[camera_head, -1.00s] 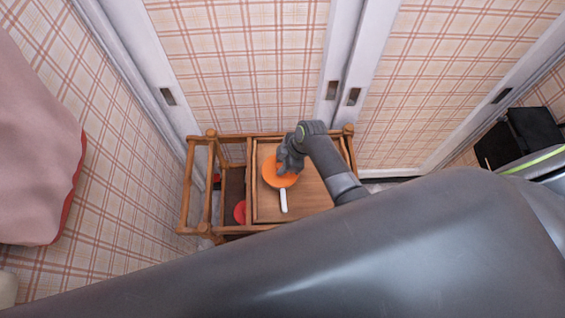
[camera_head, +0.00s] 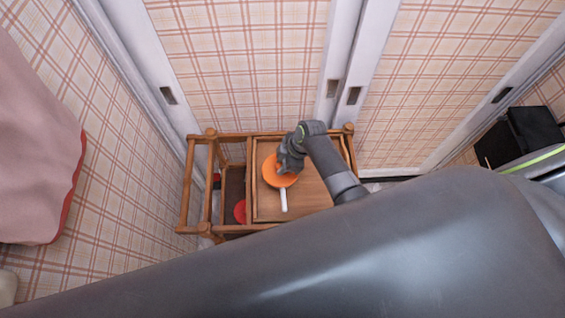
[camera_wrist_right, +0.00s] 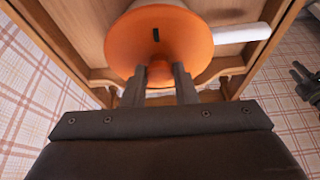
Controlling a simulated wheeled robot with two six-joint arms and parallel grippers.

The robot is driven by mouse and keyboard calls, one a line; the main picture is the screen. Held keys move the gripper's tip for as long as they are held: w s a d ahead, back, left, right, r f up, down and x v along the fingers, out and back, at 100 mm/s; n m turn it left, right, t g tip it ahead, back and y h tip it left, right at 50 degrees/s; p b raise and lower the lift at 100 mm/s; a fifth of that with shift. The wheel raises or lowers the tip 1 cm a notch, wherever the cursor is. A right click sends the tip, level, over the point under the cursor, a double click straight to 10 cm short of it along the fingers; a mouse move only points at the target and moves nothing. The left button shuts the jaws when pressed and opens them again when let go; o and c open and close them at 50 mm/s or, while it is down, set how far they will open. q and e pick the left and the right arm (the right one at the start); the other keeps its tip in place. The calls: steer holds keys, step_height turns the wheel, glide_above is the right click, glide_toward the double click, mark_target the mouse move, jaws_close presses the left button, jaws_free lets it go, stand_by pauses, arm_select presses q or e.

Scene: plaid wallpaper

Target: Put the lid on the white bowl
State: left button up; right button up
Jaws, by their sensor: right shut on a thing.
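The orange lid (camera_head: 271,178) is a round disc above the wooden top of the cart. It also shows in the right wrist view (camera_wrist_right: 125,45), with a dark slot in it. My right gripper (camera_wrist_right: 159,73) is shut on its orange knob, between both fingers. In the head view the right gripper (camera_head: 284,168) reaches down over the lid from the right. A white handle (camera_head: 283,200) sticks out from under the lid; it also shows in the wrist view (camera_wrist_right: 225,33). The white bowl is mostly hidden beneath the lid, so I cannot tell whether the lid touches its rim.
The small wooden cart (camera_head: 317,195) has raised rails around its top. A red round thing (camera_head: 240,211) lies in its lower left part. White sliding doors stand behind. A pink-covered piece of furniture (camera_head: 35,140) is at left. My own large arm link fills the foreground.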

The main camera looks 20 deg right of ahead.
steer(key=shift+f, duration=0.15)
steer(key=o, duration=1)
steer(key=shift+o, duration=0.2)
steer(key=shift+d+r, duration=0.25)
steer(key=shift+r, duration=0.35)
steer(key=v, duration=1.6)
steer(key=shift+s, duration=0.2)
steer(key=shift+d+f, duration=0.1)
